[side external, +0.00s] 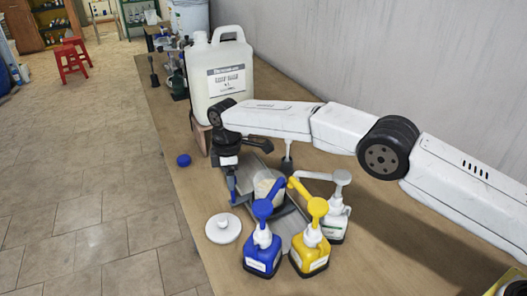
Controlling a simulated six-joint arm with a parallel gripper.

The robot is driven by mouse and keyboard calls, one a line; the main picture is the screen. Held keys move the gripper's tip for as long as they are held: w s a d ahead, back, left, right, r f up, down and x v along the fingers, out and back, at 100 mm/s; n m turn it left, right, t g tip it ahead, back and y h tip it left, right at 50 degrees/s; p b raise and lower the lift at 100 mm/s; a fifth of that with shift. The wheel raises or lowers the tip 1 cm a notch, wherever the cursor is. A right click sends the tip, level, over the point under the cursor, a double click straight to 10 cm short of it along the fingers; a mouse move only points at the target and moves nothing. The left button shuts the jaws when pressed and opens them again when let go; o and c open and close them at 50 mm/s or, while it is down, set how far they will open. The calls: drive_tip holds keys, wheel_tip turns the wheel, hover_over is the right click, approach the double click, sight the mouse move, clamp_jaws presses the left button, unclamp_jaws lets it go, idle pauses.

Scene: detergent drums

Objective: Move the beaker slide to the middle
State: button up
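The clear beaker (266,186) stands on a grey slide rail (291,226), just behind the pump bottles. The bottles and pump heads hide part of the beaker and its carriage. My gripper (232,187) points down at the beaker's left, close beside the rail. Its fingers are small and dark here, so I cannot tell whether they are open or shut, or whether they touch the slide.
A blue pump bottle (262,252), a yellow one (311,249) and a white one (336,217) crowd the rail's front and right. A white lid (223,229) and blue cap (183,160) lie left. A large white jug (219,74) stands behind. Bare table lies right.

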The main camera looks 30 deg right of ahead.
drive_tip(key=shift+d+r, duration=0.1)
idle(0.3)
drive_tip(key=shift+r, duration=3.75)
drive_tip(key=c, duration=0.9)
drive_tip(key=shift+s+f, duration=0.1)
clamp_jaws()
drive_tip(key=shift+s+d+f+n+t+h, duration=0.1)
drive_tip(key=shift+s+f+n+t+h, duration=0.1)
drive_tip(key=shift+n+t+h, duration=0.25)
drive_tip(key=shift+s+f+n+t+h, duration=0.15)
drive_tip(key=shift+n+t+h, duration=0.1)
drive_tip(key=shift+n+h, duration=0.35)
drive_tip(key=s+a+n+t, duration=0.3)
drive_tip(key=s+n+t, duration=0.4)
drive_tip(key=n, duration=0.9)
drive_tip(key=s, duration=0.2)
drive_tip(key=shift+s+f, duration=0.2)
drive_tip(key=shift+s, duration=0.15)
